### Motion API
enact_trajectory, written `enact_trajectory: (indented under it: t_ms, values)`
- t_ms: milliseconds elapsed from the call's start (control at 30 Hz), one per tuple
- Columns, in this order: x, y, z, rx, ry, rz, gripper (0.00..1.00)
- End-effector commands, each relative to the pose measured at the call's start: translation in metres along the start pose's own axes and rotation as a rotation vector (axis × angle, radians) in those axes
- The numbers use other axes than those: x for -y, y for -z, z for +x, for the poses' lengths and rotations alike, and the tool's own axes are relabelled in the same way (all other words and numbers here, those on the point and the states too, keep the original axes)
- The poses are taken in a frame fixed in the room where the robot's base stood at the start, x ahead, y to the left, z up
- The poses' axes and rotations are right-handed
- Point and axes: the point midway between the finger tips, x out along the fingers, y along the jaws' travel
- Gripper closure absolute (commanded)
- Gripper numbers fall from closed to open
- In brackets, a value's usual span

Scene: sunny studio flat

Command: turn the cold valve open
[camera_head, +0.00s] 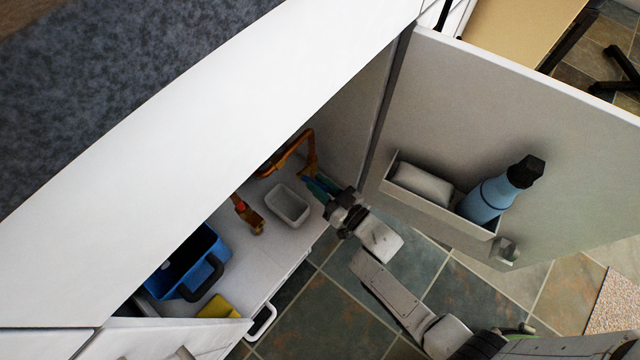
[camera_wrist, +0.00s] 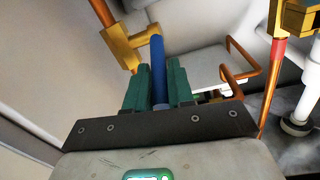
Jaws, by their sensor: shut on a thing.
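The cold valve has a brass body (camera_wrist: 128,48) on a copper pipe at the upper left of the wrist view, with a blue lever (camera_wrist: 157,60) pointing toward me. My gripper (camera_wrist: 157,82) has teal fingers on both sides of the blue lever and is shut on it. In the head view my gripper (camera_head: 318,186) reaches into the open cabinet, at the brass valve body (camera_head: 311,169) near the right inner wall. The fingers hide part of the lever there. A second brass valve (camera_wrist: 298,18) is at the upper right of the wrist view.
A white bin (camera_head: 288,206), a blue caddy (camera_head: 190,265) and a yellow item (camera_head: 216,308) are in the cabinet. The open door (camera_head: 540,100) carries a rack with a blue bottle (camera_head: 490,198). White plumbing (camera_wrist: 300,110) and copper pipes are close by on the right.

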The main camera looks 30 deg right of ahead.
Motion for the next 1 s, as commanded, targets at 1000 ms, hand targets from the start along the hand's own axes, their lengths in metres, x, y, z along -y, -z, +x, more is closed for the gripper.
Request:
enact_trajectory:
  t_ms: [1000]
  values:
    - [0.006, 0.026, 0.014, 0.31, -0.055, -0.023, 1.0]
